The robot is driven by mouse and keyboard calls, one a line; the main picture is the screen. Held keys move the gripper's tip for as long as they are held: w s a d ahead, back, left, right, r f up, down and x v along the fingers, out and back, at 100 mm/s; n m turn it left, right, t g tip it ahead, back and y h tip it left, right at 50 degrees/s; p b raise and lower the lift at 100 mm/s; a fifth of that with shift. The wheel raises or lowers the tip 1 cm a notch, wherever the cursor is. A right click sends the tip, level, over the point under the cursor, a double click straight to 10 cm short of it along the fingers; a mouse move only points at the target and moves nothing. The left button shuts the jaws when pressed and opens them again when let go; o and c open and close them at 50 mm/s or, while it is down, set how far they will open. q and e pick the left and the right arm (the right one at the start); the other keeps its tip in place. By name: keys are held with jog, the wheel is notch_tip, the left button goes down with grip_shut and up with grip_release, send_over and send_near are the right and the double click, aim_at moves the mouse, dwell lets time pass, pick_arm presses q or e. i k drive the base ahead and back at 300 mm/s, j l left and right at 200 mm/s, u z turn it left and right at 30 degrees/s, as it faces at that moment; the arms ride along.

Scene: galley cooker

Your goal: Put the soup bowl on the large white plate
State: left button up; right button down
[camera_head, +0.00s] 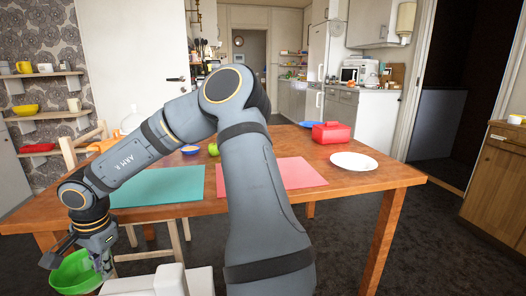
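A green bowl (76,275), which looks like the soup bowl, is at the lower left, clear of the table and with no support visible under it. My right gripper (78,259) is at its rim, with its fingers partly hidden; it appears shut on the bowl. The large white plate (354,161) lies flat and empty on the right part of the wooden table, far to the right of the gripper and bowl. My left gripper is out of view.
The wooden table (372,178) carries a teal mat (165,187), a pink mat (290,173), a red lidded dish (331,132), a green apple (213,149), a small bowl (190,150) and a blue plate (309,124). My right arm crosses in front. A chair (85,146) stands left.

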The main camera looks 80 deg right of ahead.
aim_at(353, 164)
jog(key=k+l, duration=0.2)
jog(key=k, duration=0.2)
jog(key=k+l, duration=0.2)
jog(key=k, duration=0.25)
jog(key=k+l, duration=0.2)
jog(key=k, duration=0.2)
jog(key=k+l+u, duration=0.1)
jog(key=k+l, duration=0.15)
jog(key=k, duration=0.2)
